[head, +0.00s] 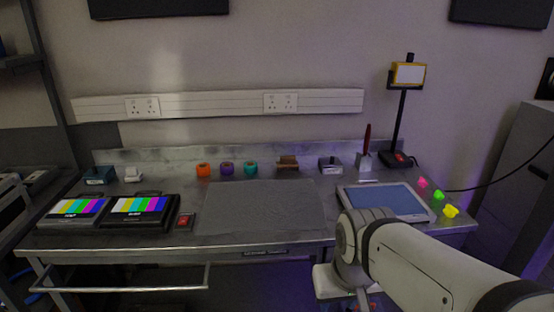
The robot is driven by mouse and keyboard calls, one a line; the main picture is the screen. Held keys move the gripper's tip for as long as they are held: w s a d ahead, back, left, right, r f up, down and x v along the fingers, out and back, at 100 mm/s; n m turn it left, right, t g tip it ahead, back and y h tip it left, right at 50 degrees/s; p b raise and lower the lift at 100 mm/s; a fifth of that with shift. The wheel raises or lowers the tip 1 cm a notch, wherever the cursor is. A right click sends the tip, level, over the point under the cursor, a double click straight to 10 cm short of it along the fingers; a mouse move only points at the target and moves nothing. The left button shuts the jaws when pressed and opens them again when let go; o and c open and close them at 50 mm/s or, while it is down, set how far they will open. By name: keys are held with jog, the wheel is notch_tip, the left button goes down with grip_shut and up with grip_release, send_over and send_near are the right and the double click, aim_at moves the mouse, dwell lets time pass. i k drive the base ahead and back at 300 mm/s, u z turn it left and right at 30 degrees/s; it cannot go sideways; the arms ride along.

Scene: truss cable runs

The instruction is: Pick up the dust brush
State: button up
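What looks like the dust brush (367,138) stands upright near the back right of the metal bench in the head view. It has a dark red handle on top and a pale, wide lower part. It is small in the picture, so its bristles cannot be made out. My white arm comes in from the lower right and bends down in front of the bench's front edge. The end of the arm runs out of the picture at the bottom, and my gripper's fingers do not show. The brush stands apart from my arm.
A lamp-like stand (403,120) rises just right of the brush. A blue-topped tray (388,202) lies in front of it. A grey block (330,164) and brown piece (288,162) stand left. Bright small pieces (438,195) line the right end. The bench's middle mat (258,207) is clear.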

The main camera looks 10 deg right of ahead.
aim_at(286, 162)
jog(key=u, duration=0.05)
jog(key=i, duration=1)
jog(key=z, duration=0.05)
